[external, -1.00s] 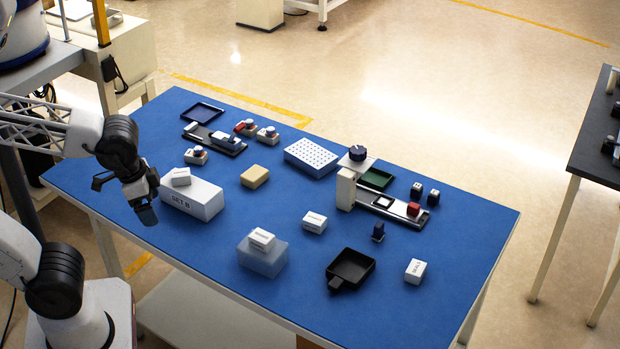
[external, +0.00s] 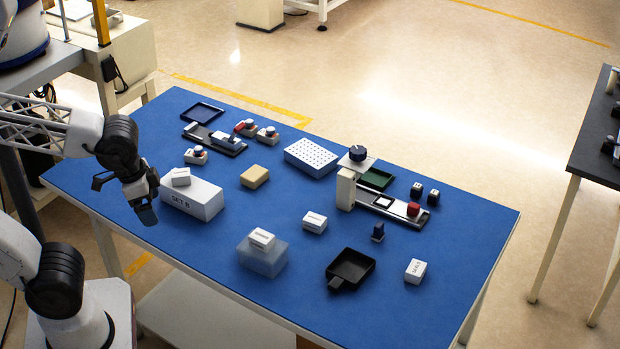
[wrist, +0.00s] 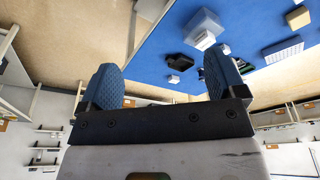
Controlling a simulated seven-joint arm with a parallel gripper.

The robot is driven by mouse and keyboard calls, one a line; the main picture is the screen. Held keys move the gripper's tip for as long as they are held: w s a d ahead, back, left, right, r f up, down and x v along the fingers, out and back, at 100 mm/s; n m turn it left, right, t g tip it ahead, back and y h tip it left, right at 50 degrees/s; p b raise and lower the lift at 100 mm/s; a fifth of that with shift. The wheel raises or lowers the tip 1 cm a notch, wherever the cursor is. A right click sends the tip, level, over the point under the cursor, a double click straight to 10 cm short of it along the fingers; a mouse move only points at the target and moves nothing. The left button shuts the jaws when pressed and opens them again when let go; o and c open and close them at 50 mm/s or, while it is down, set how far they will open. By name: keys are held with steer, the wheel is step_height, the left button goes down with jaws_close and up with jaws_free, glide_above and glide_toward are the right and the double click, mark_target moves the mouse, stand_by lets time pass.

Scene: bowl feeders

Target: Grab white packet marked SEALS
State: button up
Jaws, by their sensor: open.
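The white packet marked SEALS (external: 415,271) lies on the blue table top at the front right, to the right of a black square pan (external: 350,268). My gripper (external: 144,212) is open and empty at the left end of the table, beside the white box marked SET, far from the packet. In the wrist view my gripper's two blue-grey pads (wrist: 160,82) stand wide apart with nothing between them. I cannot pick out the SEALS packet for certain in the wrist view.
Other white packets sit on the SET box (external: 200,200), on a translucent block (external: 262,260) and on the table (external: 314,222). A press-like fixture with a dark knob (external: 357,153) stands behind. A small dark peg (external: 377,232) is between it and the pan.

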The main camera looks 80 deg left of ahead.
steer(key=shift+c, duration=1.2)
steer(key=w+a+f+m+y, duration=0.1)
steer(key=w+f+m+y, duration=0.2)
steer(key=w, duration=0.8)
steer(key=w+f+m+y, duration=0.15)
steer(key=w+m, duration=0.35)
steer(key=w, duration=0.5)
steer(key=w+a+f+m+y, duration=0.1)
steer(key=w+f+m+y, duration=0.2)
steer(key=w, duration=0.8)
steer(key=w+d+f+m+t+y, duration=0.1)
steer(key=w+d+f+m+t, duration=0.1)
steer(key=w+d+f+m, duration=0.2)
steer(key=w+d+f+m+t+y, duration=0.1)
steer(key=w+d+f+m, duration=0.3)
steer(key=w+f, duration=0.6)
steer(key=w+d+f+m+t+y, duration=0.1)
steer(key=w+d+f+m+t, duration=0.2)
steer(key=w, duration=1)
steer(key=shift+w+d+f+m, duration=0.1)
steer(key=shift+d+f+m, duration=0.1)
steer(key=shift+f+m, duration=0.55)
steer(key=shift+w+d+f+m, duration=0.1)
steer(key=shift+d+f+m, duration=0.15)
steer(key=shift+f+m, duration=0.45)
steer(key=shift+w+d+f+m, duration=0.15)
steer(key=shift+f+m, duration=0.3)
steer(key=shift+f, duration=0.55)
steer(key=shift+s, duration=0.1)
